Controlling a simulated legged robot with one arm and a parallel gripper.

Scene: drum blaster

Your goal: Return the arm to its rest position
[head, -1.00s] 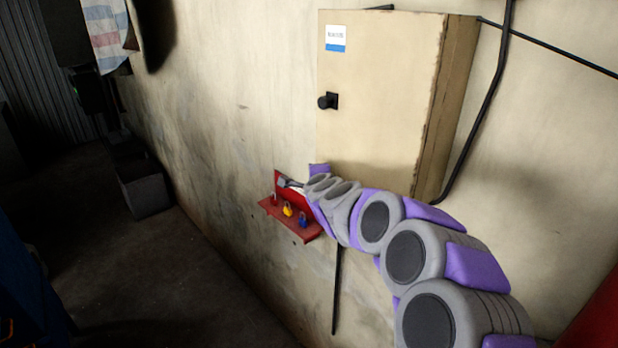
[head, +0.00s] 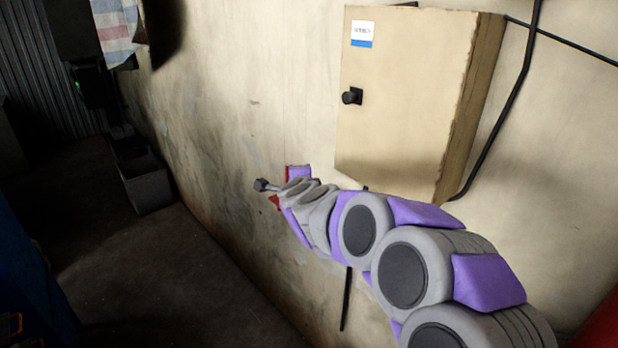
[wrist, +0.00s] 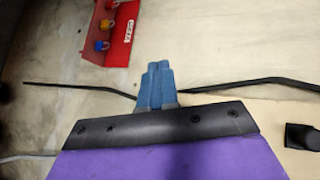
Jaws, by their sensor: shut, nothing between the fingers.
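My arm reaches out from the lower right in the head view toward the wall, with its purple and grey links extended. My gripper (head: 262,185) is at its far end, in front of the wall and left of the beige cabinet. In the wrist view my gripper (wrist: 156,68) shows its two blue-grey fingers shut together with nothing between them. The fingers point toward the wall, below the red padlock shelf (wrist: 118,45).
The beige cabinet (head: 400,100) with a black knob hangs right of my gripper. The red shelf (head: 274,202) is mostly hidden behind my arm; padlocks on it show in the wrist view (wrist: 102,46). A grey crate (head: 146,182) stands on the floor at left, with bare floor in front.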

